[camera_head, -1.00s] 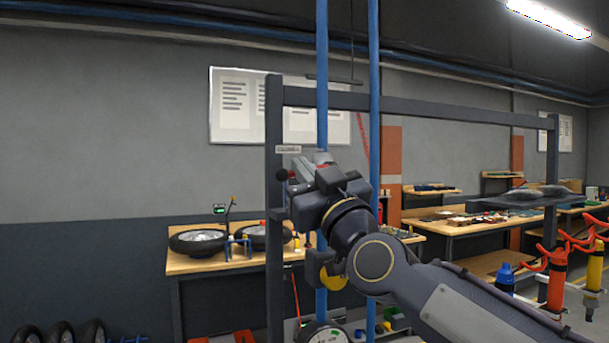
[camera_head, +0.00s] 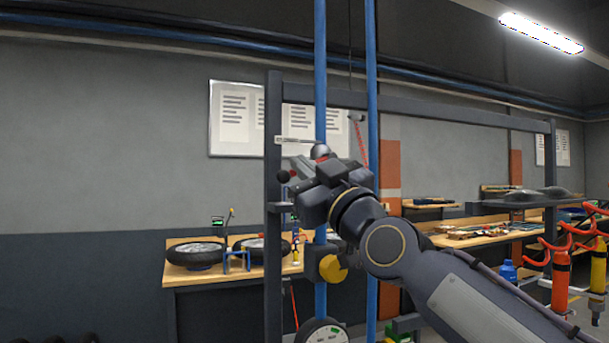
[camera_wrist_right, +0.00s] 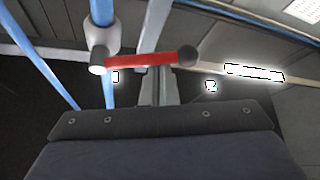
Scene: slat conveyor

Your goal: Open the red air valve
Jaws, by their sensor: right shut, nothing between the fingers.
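The red valve's lever shows best in the right wrist view (camera_wrist_right: 140,60), a red bar running crosswise with a black knob on its right end. Its left end sits at a pale valve body (camera_wrist_right: 100,36) on a blue pipe. In the head view the black knob (camera_head: 283,176) and valve body (camera_head: 321,151) show beside my right gripper (camera_head: 298,164), whose wrist hides much of the lever. My right gripper's fingers (camera_wrist_right: 158,78) are shut and empty, close to the lever's middle; I cannot tell whether they touch. My left gripper is not in view.
Two blue pipes (camera_head: 372,100) run vertically by a dark frame post (camera_head: 274,220). A round gauge (camera_head: 322,333) sits low by the pipes. A bench (camera_head: 230,272) with wheels stands behind. Red and yellow tools (camera_head: 561,280) hang at the right.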

